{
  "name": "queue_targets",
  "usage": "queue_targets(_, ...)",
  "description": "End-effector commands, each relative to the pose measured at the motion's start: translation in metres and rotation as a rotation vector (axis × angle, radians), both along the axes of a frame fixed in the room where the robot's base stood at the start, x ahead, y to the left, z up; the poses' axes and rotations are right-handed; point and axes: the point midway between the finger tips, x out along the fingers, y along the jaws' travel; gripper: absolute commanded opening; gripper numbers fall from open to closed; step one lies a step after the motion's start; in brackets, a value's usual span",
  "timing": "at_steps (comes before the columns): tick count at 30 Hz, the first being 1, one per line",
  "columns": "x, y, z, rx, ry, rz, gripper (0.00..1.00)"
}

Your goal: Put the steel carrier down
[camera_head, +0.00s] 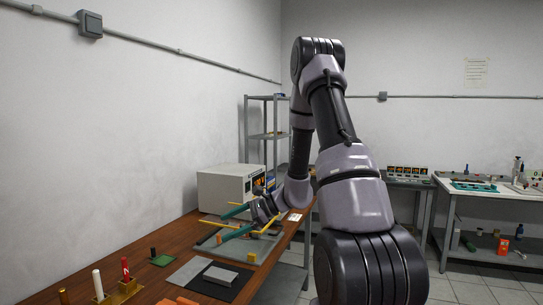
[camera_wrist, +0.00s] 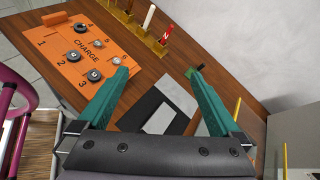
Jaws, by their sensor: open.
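A flat light grey block (camera_head: 221,274), which looks like the steel carrier, lies on a dark mat (camera_head: 238,286) near the front of the wooden table. In the wrist view the block (camera_wrist: 160,119) shows between my fingers, lower than the fingertips in the picture, with the dark mat (camera_wrist: 137,108) around it. My gripper (camera_head: 210,230) is open, its two teal fingers spread and empty. It is above the table, farther back than the block in the head view. In the wrist view my gripper (camera_wrist: 158,71) has bare wood between its fingertips.
A grey plate (camera_head: 187,273) lies beside the dark mat. A grey base with yellow posts (camera_head: 262,244) stands under my gripper. Brass holders (camera_head: 122,290) with white and red rods stand front left. An orange numbered sheet (camera_wrist: 92,48) holds several small round parts. A beige box (camera_head: 225,188) stands behind.

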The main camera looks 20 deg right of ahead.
Motion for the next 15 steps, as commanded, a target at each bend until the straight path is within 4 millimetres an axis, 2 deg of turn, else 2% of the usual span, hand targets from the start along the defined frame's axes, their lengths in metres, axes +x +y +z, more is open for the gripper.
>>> queue_targets(1, -0.009, 0.006, 0.022, -0.041, -0.038, 0.056, 1.0)
queue_targets(6, -0.045, 0.019, 0.074, -0.193, -0.143, 0.231, 1.0)
queue_targets(15, -0.112, 0.02, 0.144, -0.509, -0.344, 0.475, 1.0)
